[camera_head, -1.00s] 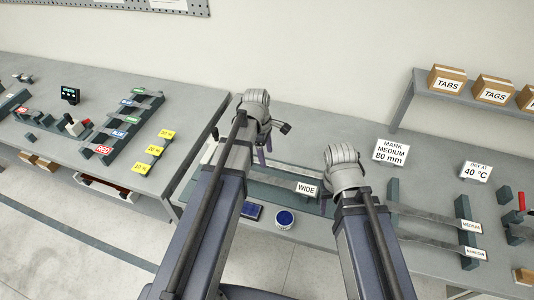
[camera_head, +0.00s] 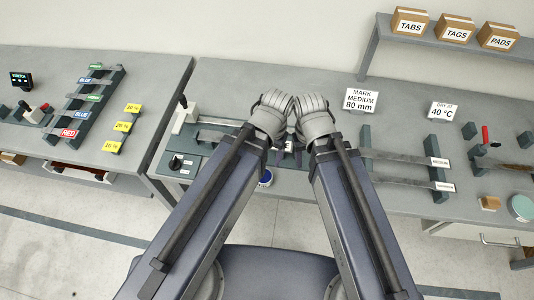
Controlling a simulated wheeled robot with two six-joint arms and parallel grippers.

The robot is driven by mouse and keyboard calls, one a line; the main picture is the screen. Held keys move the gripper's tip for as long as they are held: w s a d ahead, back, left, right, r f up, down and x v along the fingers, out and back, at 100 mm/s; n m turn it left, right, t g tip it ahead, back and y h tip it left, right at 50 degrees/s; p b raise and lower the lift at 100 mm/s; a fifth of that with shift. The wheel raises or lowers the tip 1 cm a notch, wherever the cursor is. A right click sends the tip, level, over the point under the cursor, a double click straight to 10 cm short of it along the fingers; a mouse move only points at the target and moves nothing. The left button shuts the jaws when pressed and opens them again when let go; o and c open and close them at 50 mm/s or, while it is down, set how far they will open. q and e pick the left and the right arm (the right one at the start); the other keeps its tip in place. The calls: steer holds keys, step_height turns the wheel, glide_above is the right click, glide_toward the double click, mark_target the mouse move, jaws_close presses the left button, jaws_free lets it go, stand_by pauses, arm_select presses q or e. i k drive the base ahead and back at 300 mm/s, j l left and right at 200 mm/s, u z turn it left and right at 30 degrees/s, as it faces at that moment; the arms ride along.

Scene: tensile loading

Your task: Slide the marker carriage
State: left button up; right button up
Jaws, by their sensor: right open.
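The marking station (camera_head: 181,166) lies on the middle bench, with a dark control box and knob at its left end. A pale strip (camera_head: 219,122) runs along it and passes behind my arms. I cannot make out the marker carriage; my wrists and forearms hide the middle of the station. My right gripper (camera_head: 299,155) is open over the station, its fingers pointing down and partly hidden. My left gripper (camera_head: 279,156) is close beside it on the left. Its fingers are too hidden to tell their state. I cannot tell whether either touches anything.
A white block with a dark lever (camera_head: 184,116) stands at the station's left end. A blue jar (camera_head: 265,178) is by the front edge. A sign reading MARK MEDIUM 80 mm (camera_head: 361,100) stands behind. A rack with the MEDIUM strip (camera_head: 413,160) is to the right.

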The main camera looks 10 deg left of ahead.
mark_target(188, 112)
steer(key=u, duration=1.25)
